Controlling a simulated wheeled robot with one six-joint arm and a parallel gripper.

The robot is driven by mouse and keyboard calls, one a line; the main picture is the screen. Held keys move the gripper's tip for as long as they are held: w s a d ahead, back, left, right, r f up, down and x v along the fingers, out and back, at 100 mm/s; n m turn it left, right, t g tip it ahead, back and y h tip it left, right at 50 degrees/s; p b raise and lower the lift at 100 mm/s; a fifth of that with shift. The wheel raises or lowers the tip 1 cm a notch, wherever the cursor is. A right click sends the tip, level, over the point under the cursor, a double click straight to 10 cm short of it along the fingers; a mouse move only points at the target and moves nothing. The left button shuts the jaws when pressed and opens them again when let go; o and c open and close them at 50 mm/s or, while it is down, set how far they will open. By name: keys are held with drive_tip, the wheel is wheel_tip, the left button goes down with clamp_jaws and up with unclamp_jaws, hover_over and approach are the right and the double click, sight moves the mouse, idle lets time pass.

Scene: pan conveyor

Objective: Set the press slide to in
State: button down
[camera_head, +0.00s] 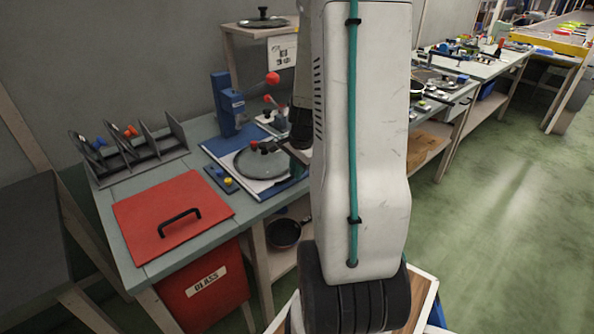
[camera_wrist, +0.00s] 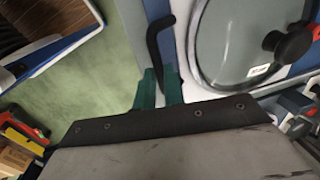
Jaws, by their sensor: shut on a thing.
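The blue press (camera_head: 224,105) stands on the bench against the wall, with a red-balled lever at its top. In front of it a white slide plate (camera_head: 233,164) lies on a blue base, bearing a round glass lid (camera_head: 250,164) with a red-topped black knob. The plate (camera_wrist: 190,92) and the lid (camera_wrist: 235,45) also show in the wrist view. There my gripper (camera_wrist: 160,88), with green fingers, is shut on a black bent handle (camera_wrist: 157,45) beside the plate's edge. My arm hides the handle and the slide's right side in the head view.
A red hatch (camera_head: 150,205) with a black handle lies left of the press, below a grey divided rack (camera_head: 140,158). A small control box (camera_head: 222,180) sits near the front edge. A pan (camera_head: 284,233) is on the shelf below. Green floor at right is open.

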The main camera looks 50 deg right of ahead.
sight(274, 160)
drive_tip(key=w, duration=0.3)
drive_tip(key=w+d, duration=0.1)
drive_tip(key=w, duration=0.2)
drive_tip(key=w+d, duration=0.1)
drive_tip(key=w, duration=0.2)
drive_tip(key=shift+d, duration=0.1)
drive_tip(key=shift+w+d+r, duration=0.1)
drive_tip(key=shift+w, duration=0.25)
drive_tip(key=c, duration=1.5)
unclamp_jaws()
drive_tip(key=shift+w, duration=0.15)
drive_tip(key=r, duration=0.2)
drive_tip(key=s+r, duration=0.1)
drive_tip(key=r, duration=0.4)
drive_tip(key=shift+s+a+r, duration=0.2)
drive_tip(key=shift+s+r, duration=0.05)
drive_tip(key=shift+r, duration=0.05)
